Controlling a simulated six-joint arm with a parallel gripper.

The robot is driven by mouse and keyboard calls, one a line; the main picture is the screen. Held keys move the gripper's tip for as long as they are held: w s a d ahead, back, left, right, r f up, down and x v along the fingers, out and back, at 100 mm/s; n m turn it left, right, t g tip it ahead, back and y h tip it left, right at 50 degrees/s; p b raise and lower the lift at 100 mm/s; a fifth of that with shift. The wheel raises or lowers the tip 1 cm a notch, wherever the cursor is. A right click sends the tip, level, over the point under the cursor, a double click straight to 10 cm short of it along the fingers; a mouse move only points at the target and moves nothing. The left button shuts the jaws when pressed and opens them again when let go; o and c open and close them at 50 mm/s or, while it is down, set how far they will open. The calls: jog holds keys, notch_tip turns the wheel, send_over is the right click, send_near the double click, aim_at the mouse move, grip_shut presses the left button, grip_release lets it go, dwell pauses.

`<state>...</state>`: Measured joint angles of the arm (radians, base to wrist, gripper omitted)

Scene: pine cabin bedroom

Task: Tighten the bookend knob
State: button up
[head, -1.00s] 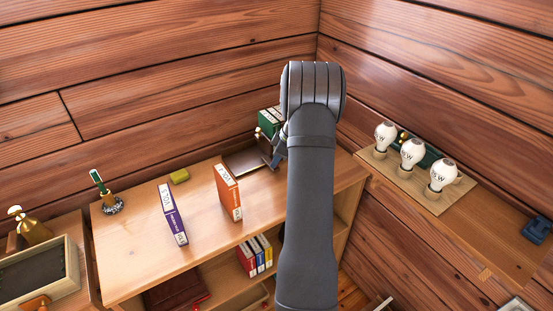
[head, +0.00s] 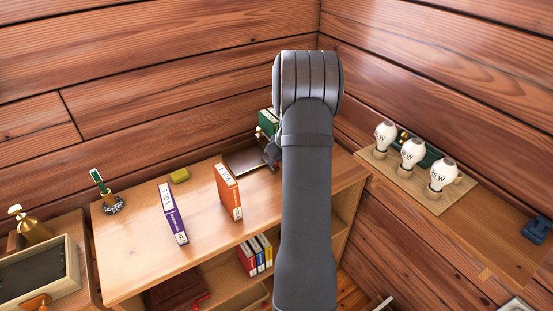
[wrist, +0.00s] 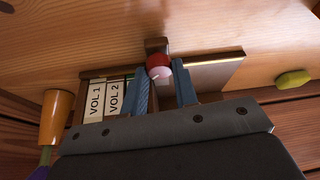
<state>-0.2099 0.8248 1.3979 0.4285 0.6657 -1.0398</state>
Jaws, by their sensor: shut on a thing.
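The bookend stands at the back right of the shelf top, and its flat base plate (head: 246,160) shows in the head view. In the wrist view its plate (wrist: 216,68) lies beside a dark wooden upright. A round red knob (wrist: 158,66) with a white, marked face sits at the upright. My gripper (wrist: 162,88) has its two blue fingers on either side of the knob and is shut on it. Books marked VOL 1 and VOL 2 (wrist: 104,98) stand left of the fingers. In the head view my arm hides the knob and most of my gripper (head: 272,152).
A purple book (head: 173,214) and an orange book (head: 229,191) stand upright on the shelf top (head: 125,255). Bulbs (head: 412,153) stand on a board at right. Wooden walls close the corner.

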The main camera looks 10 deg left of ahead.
jog(key=m+t+h, duration=0.1)
jog(key=m, duration=0.3)
jog(key=shift+s+a, duration=0.1)
jog(key=shift+a, duration=0.05)
jog(key=shift+m+t+h, duration=0.4)
jog(key=shift+m+h, duration=0.2)
jog(key=shift+m, duration=1.1)
jog(key=o, duration=1)
jog(key=shift+r, duration=0.15)
jog(key=v, duration=1.7)
jog(key=shift+a, duration=0.2)
jog(key=x, duration=1.7)
jog(key=shift+d, duration=0.15)
